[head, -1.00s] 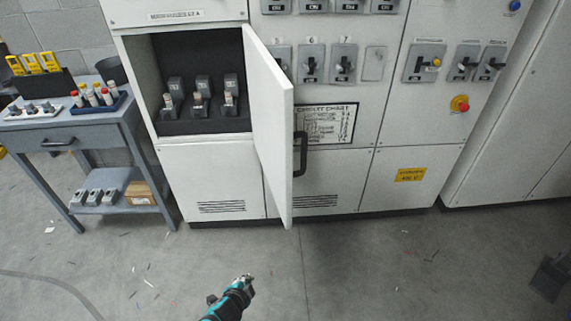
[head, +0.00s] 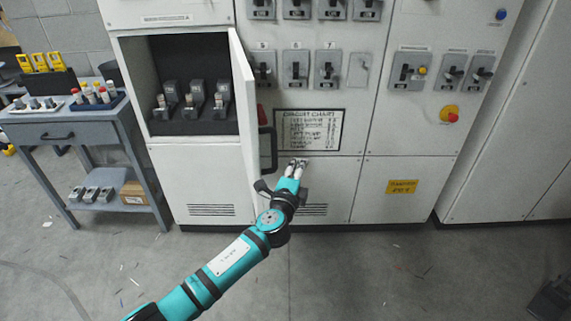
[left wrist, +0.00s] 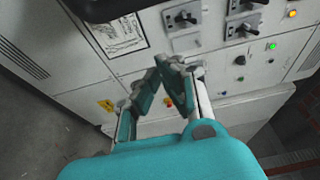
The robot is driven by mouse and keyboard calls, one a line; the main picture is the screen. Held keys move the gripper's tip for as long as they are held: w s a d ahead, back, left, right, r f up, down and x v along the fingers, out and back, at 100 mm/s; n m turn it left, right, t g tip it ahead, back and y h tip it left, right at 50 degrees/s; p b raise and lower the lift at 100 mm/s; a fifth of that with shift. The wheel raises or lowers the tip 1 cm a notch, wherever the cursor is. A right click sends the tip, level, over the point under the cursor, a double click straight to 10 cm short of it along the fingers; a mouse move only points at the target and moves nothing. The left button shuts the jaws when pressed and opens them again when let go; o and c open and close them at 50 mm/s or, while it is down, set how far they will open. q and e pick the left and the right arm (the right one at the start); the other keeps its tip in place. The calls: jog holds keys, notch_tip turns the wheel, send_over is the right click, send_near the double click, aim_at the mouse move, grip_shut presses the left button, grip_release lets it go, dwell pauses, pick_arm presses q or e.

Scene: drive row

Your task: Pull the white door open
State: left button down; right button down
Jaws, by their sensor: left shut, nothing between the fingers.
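The white door (head: 246,115) stands swung open on the left cabinet bay, seen nearly edge-on in the head view. Its black handle (head: 268,149) is on its right face. My left gripper (head: 296,165) is just right of the door and handle, a little below the circuit chart. It is shut and empty, apart from the handle as far as I can tell. In the left wrist view my left gripper's fingers (left wrist: 165,68) meet at their tips in front of the cabinet. My right gripper is not in view.
Inside the open bay (head: 190,60) are several fuse-like parts. A grey workbench (head: 75,135) with fuses and meters stands at the left. Switch panels and a red emergency button (head: 450,115) are on the cabinet front.

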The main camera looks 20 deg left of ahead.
pick_arm(q)
jog(key=a+p, duration=0.1)
jog(key=a, duration=0.2)
jog(key=shift+w+a+f, duration=0.1)
jog(key=shift+a, duration=0.25)
